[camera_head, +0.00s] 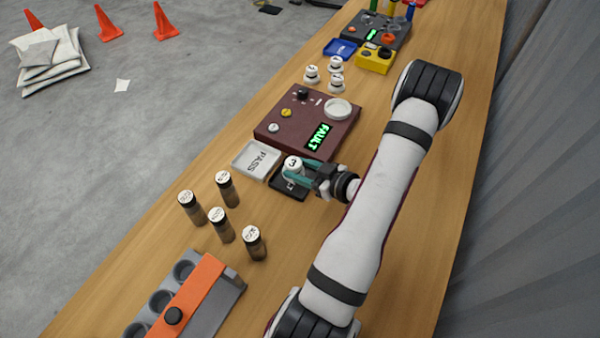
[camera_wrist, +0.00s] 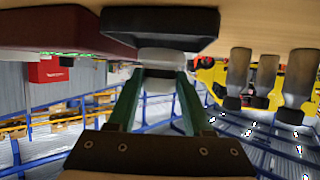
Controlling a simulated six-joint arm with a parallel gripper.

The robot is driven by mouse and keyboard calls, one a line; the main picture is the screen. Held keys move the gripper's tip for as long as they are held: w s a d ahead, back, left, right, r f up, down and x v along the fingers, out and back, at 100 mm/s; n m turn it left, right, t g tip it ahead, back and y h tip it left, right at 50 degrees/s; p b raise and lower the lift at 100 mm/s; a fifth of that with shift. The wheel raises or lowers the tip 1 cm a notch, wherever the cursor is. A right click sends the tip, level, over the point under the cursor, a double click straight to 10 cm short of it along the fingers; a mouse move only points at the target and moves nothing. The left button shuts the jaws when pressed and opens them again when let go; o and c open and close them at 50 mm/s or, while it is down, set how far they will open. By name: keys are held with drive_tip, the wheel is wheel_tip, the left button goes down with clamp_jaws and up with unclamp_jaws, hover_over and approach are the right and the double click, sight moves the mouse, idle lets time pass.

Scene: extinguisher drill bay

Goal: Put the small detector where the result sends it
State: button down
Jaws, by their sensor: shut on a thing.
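My gripper (camera_head: 306,172) is shut on a small white detector (camera_head: 292,163) marked with a 3. The detector is at a dark tray (camera_head: 289,188), whose label is mostly hidden by the detector and the fingers. In the wrist view the fingers (camera_wrist: 158,100) close on the white detector (camera_wrist: 160,57), which is against or very near the dark tray (camera_wrist: 160,28). A white tray (camera_head: 256,160) labelled PASS sits beside the dark tray and is empty. The maroon test box (camera_head: 285,135) shows FAULT in green on its display (camera_head: 318,137); its round white pad (camera_head: 338,109) is empty.
Several other white detectors (camera_head: 336,64) stand behind the test box. Several dark-bodied cylinders with white tops (camera_head: 222,224) stand in front of the trays, near a grey rack with an orange bar (camera_head: 190,297). A yellow box (camera_head: 375,60) is farther back.

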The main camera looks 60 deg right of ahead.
drive_tip(key=shift+f, duration=1.1)
drive_tip(key=shift+c, duration=1.5)
unclamp_jaws()
drive_tip(key=shift+f, duration=0.15)
